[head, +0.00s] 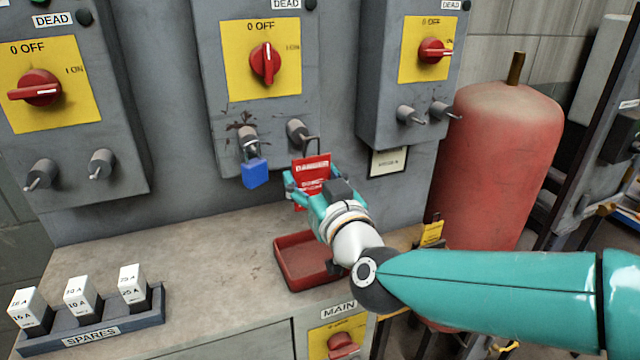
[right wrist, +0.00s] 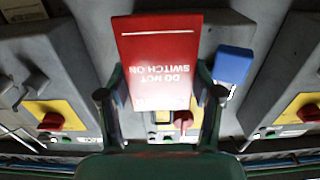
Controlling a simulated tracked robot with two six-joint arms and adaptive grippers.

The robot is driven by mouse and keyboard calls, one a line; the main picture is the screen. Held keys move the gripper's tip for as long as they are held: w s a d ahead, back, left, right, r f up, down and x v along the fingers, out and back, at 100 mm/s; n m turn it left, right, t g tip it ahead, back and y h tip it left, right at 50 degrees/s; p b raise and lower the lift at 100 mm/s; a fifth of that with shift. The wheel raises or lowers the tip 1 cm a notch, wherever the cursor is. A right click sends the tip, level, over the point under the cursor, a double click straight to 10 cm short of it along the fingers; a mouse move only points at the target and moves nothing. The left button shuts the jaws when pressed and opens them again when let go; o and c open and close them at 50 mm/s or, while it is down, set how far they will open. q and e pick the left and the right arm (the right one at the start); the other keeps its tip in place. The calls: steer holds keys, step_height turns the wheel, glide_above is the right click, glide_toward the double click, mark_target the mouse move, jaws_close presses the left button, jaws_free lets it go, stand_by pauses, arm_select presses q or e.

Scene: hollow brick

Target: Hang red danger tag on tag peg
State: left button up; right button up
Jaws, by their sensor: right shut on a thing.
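The red danger tag (head: 312,165) is upright, with a dark loop at its top. My right gripper (head: 308,190) is shut on its lower part, in front of the middle grey box. In the right wrist view the tag (right wrist: 160,50) appears upside down between the two fingers (right wrist: 161,95). The tag peg (head: 295,129) sticks out of the middle box at lower right, just left of and behind the loop. I cannot tell whether the loop is around the peg or only beside it. My left gripper is out of view.
A blue padlock (head: 255,172) hangs on the peg left of the tag; it also shows in the right wrist view (right wrist: 233,65). A red tray (head: 290,282) is on the bench below. Spare fuses stand in a holder (head: 95,335) at lower left. A red tank (head: 497,160) is at right.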

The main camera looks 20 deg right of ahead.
steer(key=shift+w+f, duration=0.1)
steer(key=shift+w, duration=1.2)
steer(key=shift+w+f+b, duration=0.35)
steer(key=shift+w+b, duration=0.1)
steer(key=shift+w, duration=0.2)
steer(key=o, duration=1)
